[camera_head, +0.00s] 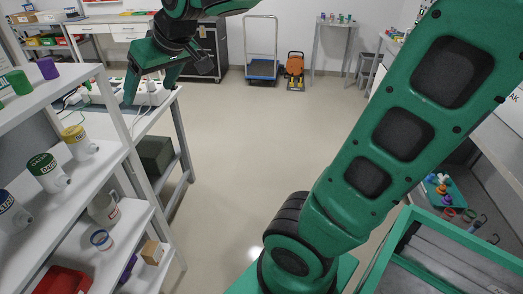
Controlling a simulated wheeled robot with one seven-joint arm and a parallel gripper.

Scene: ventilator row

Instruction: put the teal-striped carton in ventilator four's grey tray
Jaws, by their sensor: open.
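My gripper (149,92) is at the upper left, open, with its two green fingers pointing down and nothing seen between them. It appears in front of the white equipment on the bench behind the shelf; the gap cannot be judged. I cannot make out a teal-striped carton. A small plain brown box (151,253) sits on the lower white shelf, and no teal stripe shows on it. I cannot identify ventilator four or its grey tray in this view.
A white shelf unit (100,122) at left holds several white devices with coloured tops, rings and a red bin (62,281). A blue-decked trolley (261,70) and an orange item (295,70) stand at the back. The middle floor (255,135) is clear. Small items crowd a teal surface at right.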

